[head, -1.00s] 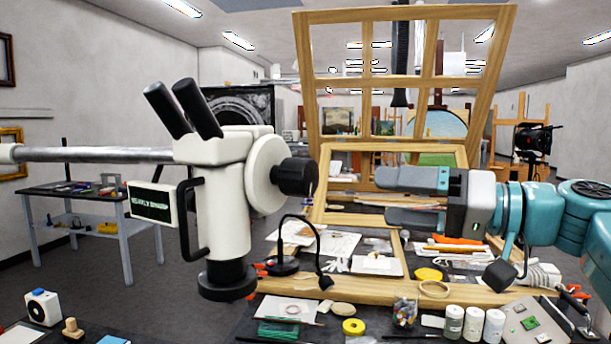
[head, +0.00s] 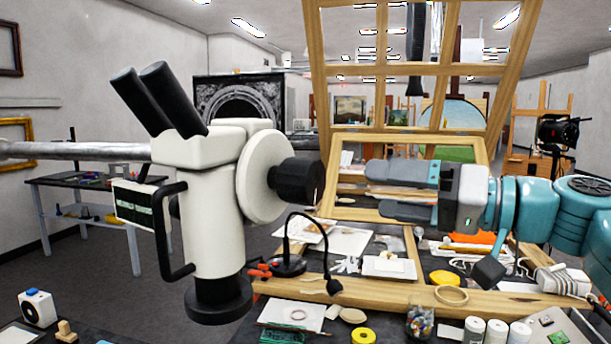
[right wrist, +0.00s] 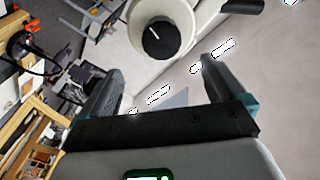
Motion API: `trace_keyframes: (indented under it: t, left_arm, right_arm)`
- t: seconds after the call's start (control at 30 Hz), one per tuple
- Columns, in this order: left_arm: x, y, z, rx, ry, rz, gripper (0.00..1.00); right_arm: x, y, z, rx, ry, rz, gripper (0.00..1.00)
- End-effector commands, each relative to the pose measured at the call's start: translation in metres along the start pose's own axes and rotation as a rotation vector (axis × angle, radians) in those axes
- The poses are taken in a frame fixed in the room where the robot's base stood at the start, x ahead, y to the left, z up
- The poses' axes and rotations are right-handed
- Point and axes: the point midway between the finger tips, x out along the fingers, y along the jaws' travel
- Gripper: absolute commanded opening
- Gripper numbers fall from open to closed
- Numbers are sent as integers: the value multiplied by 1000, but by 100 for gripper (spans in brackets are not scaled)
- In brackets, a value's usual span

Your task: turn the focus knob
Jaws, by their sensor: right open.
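The focus knob (head: 299,181) is a black ridged cylinder on the right side of the white microscope (head: 212,190), standing out from a round white disc. In the right wrist view the knob (right wrist: 162,40) faces me with a white mark on its end, ahead of and between the fingers. My right gripper (head: 372,188) is open and empty, to the right of the knob with a clear gap, its fingers pointing at it. It also shows in the right wrist view (right wrist: 160,80). My left gripper is not in view.
A black gooseneck lamp (head: 290,262) rises below the knob. A wooden frame easel (head: 322,100) stands behind my right gripper. The bench below holds papers, yellow tape (head: 363,336), a jar (head: 420,320) and white bottles (head: 496,332). A black handle (head: 165,235) hangs at the microscope's left.

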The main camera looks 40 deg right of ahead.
Motion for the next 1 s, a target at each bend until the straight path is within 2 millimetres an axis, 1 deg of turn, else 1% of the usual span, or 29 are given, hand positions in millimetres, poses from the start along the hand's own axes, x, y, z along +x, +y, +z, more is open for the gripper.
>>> trace_keyframes:
  t: [0.03, 0.17, 0.3, 0.4, 0.5, 0.6, 0.7, 1.0]
  left_arm:
    - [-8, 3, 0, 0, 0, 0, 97]
    - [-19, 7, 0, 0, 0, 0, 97]
    - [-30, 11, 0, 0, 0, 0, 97]
    - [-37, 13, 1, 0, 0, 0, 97]
    - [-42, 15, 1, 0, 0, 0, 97]
    - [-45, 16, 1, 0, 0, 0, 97]
    - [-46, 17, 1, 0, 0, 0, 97]
    - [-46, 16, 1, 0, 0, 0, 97]
  right_arm:
    - [12, -5, -2, 4, -5, -9, 97]
    - [42, -6, -2, 2, -6, -8, 97]
    - [76, -5, -2, 2, -6, -6, 97]
    - [97, -3, -2, 2, -5, -4, 97]
    - [114, -2, -2, 2, -4, -2, 97]
    - [126, 0, -3, 1, -2, -2, 97]
    - [132, 1, -3, 1, -1, -1, 97]
    - [134, 2, -2, 0, 1, 0, 97]
